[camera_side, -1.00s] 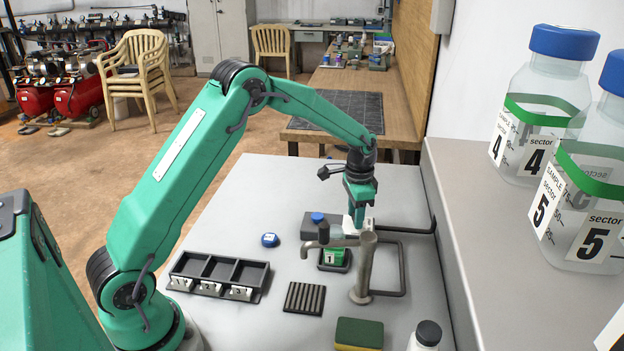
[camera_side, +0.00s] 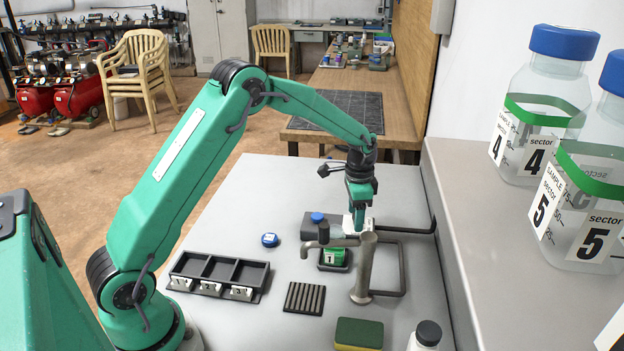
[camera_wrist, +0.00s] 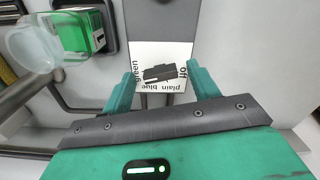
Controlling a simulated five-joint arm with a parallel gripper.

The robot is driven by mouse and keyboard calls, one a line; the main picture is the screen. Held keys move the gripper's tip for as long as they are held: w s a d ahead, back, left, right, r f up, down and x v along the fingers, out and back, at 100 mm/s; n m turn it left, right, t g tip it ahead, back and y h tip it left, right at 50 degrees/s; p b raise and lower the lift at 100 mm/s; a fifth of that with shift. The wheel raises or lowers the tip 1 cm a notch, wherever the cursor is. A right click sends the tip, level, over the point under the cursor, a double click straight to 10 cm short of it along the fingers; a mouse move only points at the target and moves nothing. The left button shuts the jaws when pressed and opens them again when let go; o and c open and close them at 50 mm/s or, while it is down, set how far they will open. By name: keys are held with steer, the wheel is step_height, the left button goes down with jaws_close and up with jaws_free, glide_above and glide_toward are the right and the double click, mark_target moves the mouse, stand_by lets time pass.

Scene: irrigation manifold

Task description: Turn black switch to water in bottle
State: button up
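The black switch (camera_wrist: 157,73) sits on a white plate (camera_wrist: 164,52) in the wrist view. The plate's words read green, plain, blue and off. The switch's long side lies roughly across the picture, slightly tilted. My gripper (camera_wrist: 161,68) is open, with one green finger on each side of the switch; I cannot tell whether either touches it. In the side view my gripper (camera_side: 359,222) is low over the plate behind the tap and hides the switch. The bottle (camera_side: 333,257), with a green label marked 1, stands below the tap spout; it also shows in the wrist view (camera_wrist: 80,34).
The grey tap (camera_side: 365,270) stands in front of my gripper, with dark pipes (camera_side: 405,232) to its right. The table's left back is clear.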

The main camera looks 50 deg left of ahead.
step_height(320, 180, up, 7)
steer(key=shift+r, duration=0.4)
stand_by(0.4)
steer(key=s+d+r+n+t, duration=0.3)
steer(key=s+r, duration=1)
steer(key=s, duration=0.2)
steer(key=s+d+n+t, duration=0.1)
steer(key=s+n+t, duration=0.1)
steer(key=s, duration=1.3)
steer(key=shift+s+d+f+n+t, duration=0.35)
steer(key=shift+s+f+n, duration=0.1)
steer(key=shift+n, duration=0.15)
